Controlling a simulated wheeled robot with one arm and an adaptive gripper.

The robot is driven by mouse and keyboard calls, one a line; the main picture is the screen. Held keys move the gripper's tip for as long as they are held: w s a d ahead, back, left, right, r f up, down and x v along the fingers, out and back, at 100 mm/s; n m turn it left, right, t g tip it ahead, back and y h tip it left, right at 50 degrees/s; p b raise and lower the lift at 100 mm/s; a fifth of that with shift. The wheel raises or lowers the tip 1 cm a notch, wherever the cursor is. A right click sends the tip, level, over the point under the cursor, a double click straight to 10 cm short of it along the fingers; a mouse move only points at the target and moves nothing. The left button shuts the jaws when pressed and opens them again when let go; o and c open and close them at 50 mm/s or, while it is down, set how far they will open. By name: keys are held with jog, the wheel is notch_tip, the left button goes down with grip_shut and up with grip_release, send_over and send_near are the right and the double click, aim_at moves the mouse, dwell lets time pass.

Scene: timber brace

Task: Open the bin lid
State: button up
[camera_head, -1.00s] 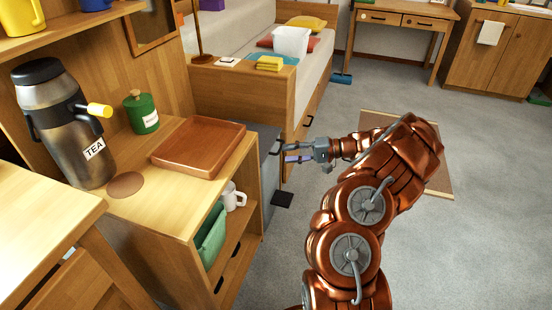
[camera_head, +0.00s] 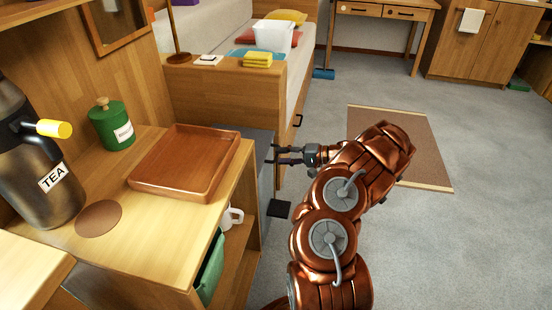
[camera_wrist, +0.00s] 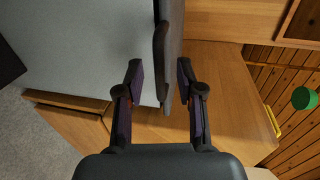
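The grey bin (camera_head: 262,150) stands in the gap between the tea cabinet and the bed's end panel, with a black pedal (camera_head: 279,208) low at its front. In the wrist view its pale grey front (camera_wrist: 85,45) fills the upper left, and the darker lid edge (camera_wrist: 168,65) projects beside it. The lid looks shut. My gripper (camera_head: 275,154) is at the bin's upper front, its fingers pointing left. In the wrist view the gripper (camera_wrist: 159,75) is open, one finger on each side of the lid edge. I cannot tell whether either finger touches it.
The cabinet left of the bin carries a wooden tray (camera_head: 140,185), a green canister (camera_head: 112,124) and a tea dispenser (camera_head: 35,165). A white mug (camera_head: 232,217) is on its shelf. The bed's end panel (camera_head: 225,100) stands behind the bin. Open floor lies to the right, with a brown mat (camera_head: 425,150).

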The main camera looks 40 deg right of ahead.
jog(key=shift+b+x, duration=0.3)
jog(key=shift+x, duration=1.2)
jog(key=shift+s, duration=0.1)
grip_shut()
